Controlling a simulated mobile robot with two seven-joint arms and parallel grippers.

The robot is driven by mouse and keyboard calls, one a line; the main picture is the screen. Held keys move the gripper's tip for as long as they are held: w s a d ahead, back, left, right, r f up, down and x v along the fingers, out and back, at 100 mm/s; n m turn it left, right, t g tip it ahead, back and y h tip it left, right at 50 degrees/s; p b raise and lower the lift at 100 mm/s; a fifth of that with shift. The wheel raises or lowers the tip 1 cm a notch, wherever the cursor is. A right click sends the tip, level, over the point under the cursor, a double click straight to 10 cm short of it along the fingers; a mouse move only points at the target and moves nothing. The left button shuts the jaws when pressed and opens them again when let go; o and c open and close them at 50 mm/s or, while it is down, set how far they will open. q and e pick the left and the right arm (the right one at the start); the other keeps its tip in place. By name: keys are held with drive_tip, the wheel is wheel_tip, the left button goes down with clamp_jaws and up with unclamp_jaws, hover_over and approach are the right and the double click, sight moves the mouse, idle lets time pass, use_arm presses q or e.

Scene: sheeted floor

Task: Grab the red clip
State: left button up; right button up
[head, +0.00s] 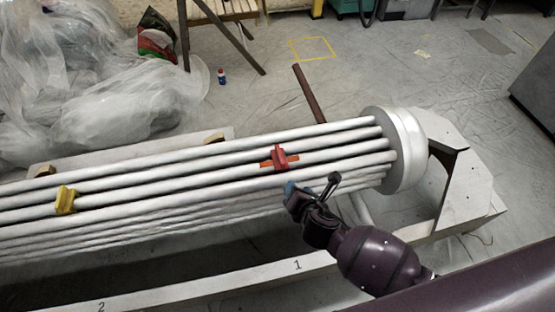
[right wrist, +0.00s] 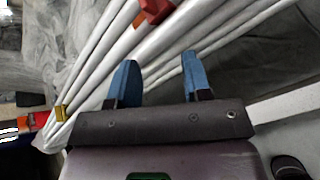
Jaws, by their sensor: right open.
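The red clip (head: 279,157) sits on the pale pipes of a long bundle, towards the end with the round cap; an orange piece shows at its base. In the right wrist view the red clip (right wrist: 154,10) is at the top edge, partly cut off, beyond the fingertips. My right gripper (head: 312,187) is just below and to the right of the clip in the head view, over the near side of the bundle. Its two blue fingers (right wrist: 161,72) are apart with nothing between them, and they do not enclose the clip. My left gripper is not in view.
A yellow clip (head: 65,200) sits farther left on the pipes. The round white end cap (head: 408,148) and the pale frame (head: 468,195) stand to the right of my gripper. Clear plastic sheeting (head: 95,85) lies behind. The grey floor at the back right is mostly clear.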

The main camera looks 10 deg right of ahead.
sight(280, 155)
drive_tip(key=w+f+n+b, duration=0.1)
drive_tip(key=w+n, duration=0.1)
drive_tip(key=w, duration=0.1)
drive_tip(key=w+f+n+t+b, duration=0.1)
drive_tip(key=w+n, duration=0.1)
drive_tip(key=w, duration=0.2)
drive_tip(key=w+a+n+b, duration=0.1)
drive_tip(key=w+n, duration=0.2)
drive_tip(key=shift+w+f, duration=0.15)
drive_tip(key=shift+f, duration=0.25)
drive_tip(key=shift+w, duration=0.4)
drive_tip(key=shift+w+f+b, duration=0.1)
drive_tip(key=shift+w+b, duration=0.2)
drive_tip(key=shift+b, duration=0.05)
drive_tip(key=b+x, duration=0.1)
drive_tip(key=x, duration=0.2)
drive_tip(key=shift+w, duration=0.2)
drive_tip(key=shift+w+b, duration=0.4)
drive_tip(key=shift+w, duration=0.1)
drive_tip(key=shift+w+d+t, duration=0.1)
drive_tip(key=shift+t, duration=0.2)
drive_tip(key=c, duration=0.7)
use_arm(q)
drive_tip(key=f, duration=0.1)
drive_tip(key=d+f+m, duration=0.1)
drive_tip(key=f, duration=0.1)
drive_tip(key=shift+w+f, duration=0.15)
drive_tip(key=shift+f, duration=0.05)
use_arm(e)
clamp_jaws()
